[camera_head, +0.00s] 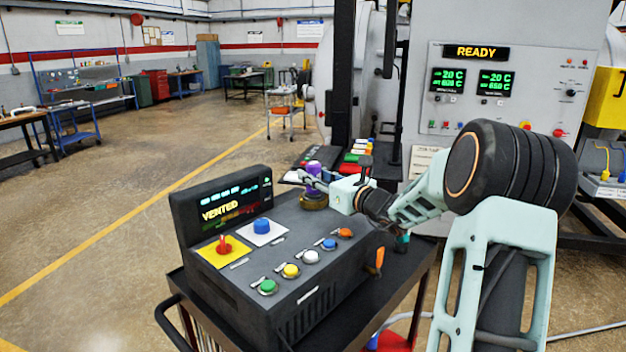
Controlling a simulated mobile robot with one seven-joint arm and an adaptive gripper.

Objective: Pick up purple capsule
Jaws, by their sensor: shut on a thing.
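The purple capsule (314,171) stands upright just beyond the control box, at the end of my arm. My gripper (311,181) reaches in from the right and is shut on the capsule around its middle. The fingers cover part of the capsule. A round brass-coloured base (314,201) shows directly below the capsule; I cannot tell whether the two touch.
A dark control box (240,250) reading "VENTED", with coloured buttons, sits on a black cart (405,285) in front. Red, white and green items (355,158) lie behind the gripper. The furnace panel (500,90) reads "READY". Open floor (130,190) lies to the left.

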